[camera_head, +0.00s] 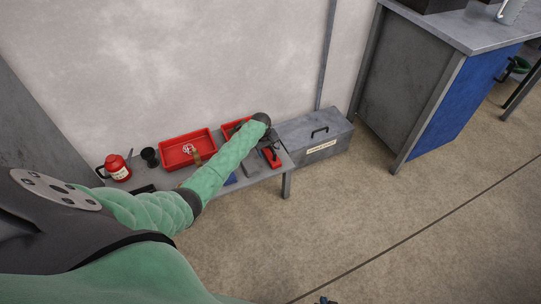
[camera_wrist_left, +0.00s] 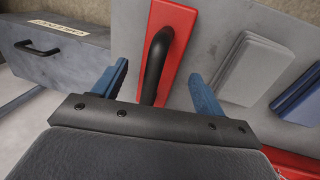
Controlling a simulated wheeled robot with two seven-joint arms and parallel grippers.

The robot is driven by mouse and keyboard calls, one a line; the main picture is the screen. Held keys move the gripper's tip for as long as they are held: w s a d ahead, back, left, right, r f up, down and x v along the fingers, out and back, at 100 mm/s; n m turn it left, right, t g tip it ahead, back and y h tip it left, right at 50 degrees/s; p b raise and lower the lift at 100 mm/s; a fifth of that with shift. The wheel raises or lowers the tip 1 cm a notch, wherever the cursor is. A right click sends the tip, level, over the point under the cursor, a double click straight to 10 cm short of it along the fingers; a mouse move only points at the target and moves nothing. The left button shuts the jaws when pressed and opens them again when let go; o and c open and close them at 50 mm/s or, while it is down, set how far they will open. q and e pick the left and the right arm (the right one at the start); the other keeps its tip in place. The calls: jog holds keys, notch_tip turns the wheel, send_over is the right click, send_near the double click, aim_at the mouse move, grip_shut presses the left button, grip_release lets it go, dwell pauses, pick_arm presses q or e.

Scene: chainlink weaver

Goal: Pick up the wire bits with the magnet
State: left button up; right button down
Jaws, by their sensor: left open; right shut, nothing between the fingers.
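A red block with a black arched handle, which looks like the magnet (camera_head: 274,162), lies at the right end of the low bench. My left gripper (camera_head: 270,141) is above it. In the left wrist view, the open blue fingers of my left gripper (camera_wrist_left: 158,72) stand either side of the magnet's black handle (camera_wrist_left: 153,65), with gaps between. My right gripper (camera_head: 325,300) barely shows at the bottom edge of the head view, shut and empty.
Grey pads (camera_wrist_left: 252,66) and blue pads (camera_wrist_left: 301,98) lie beside the magnet. A grey toolbox (camera_head: 313,133) stands right.

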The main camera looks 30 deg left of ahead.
pick_arm(q)
jog(key=shift+w+d+f, duration=0.1)
jog(key=shift+w+f, duration=0.05)
jog(key=shift+f, duration=0.5)
pick_arm(e)
jog(key=shift+s+f, duration=0.1)
jog(key=shift+f, duration=0.3)
pick_arm(q)
jog(key=shift+c, duration=0.4)
